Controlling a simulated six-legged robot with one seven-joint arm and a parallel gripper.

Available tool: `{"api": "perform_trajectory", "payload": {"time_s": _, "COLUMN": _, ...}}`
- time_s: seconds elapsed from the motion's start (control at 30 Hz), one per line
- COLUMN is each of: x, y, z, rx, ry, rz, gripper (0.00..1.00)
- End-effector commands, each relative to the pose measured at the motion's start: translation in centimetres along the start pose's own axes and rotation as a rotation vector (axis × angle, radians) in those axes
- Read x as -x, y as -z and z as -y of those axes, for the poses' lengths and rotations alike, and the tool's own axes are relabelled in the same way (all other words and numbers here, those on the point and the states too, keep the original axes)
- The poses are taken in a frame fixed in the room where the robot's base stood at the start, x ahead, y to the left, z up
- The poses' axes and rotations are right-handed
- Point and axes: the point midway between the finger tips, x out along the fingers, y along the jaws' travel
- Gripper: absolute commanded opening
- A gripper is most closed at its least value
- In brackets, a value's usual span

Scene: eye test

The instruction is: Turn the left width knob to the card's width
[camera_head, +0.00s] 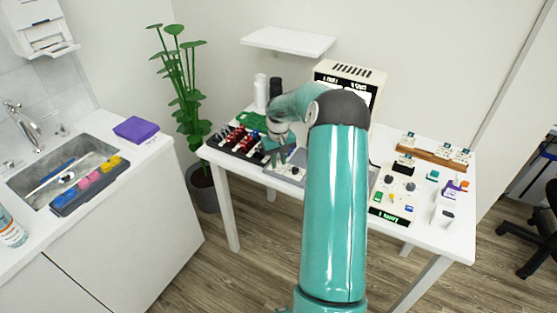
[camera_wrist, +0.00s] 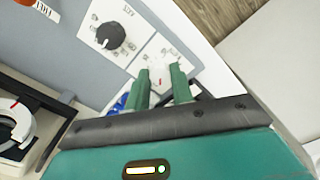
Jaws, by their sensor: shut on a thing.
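My gripper (camera_wrist: 161,72) reaches down over a grey panel (camera_wrist: 68,62) in the wrist view. Its two green fingers are shut on a small pale knob (camera_wrist: 160,80) with a red mark, on a white plate; the fingers hide much of it. A black knob (camera_wrist: 110,37) on another white plate with small lettering sits up and left of the fingers, apart from them. In the head view my gripper (camera_head: 277,157) is over the table's left half, and the knobs there are too small to tell. I cannot pick out the card or read any width.
The white table (camera_head: 228,163) holds a dark rack of red-handled pieces (camera_head: 243,137) left of my gripper. A white lit box (camera_head: 351,70) stands behind my arm. A control board (camera_head: 398,188) and a wooden card rack (camera_head: 434,150) are at right. A sink counter is at far left.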

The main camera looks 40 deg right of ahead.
Motion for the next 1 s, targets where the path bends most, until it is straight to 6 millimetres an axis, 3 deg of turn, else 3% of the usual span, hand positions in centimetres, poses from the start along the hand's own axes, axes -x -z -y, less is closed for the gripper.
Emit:
{"api": "perform_trajectory", "payload": {"time_s": 0.6, "x": 0.03, "y": 0.01, "z": -0.06, "rx": 0.568, "ry": -0.001, "rz": 0.0, "gripper": 0.0}}
{"api": "perform_trajectory", "payload": {"time_s": 1.0, "x": 0.02, "y": 0.01, "z": -0.08, "rx": 0.784, "ry": -0.001, "rz": 0.0, "gripper": 0.0}}
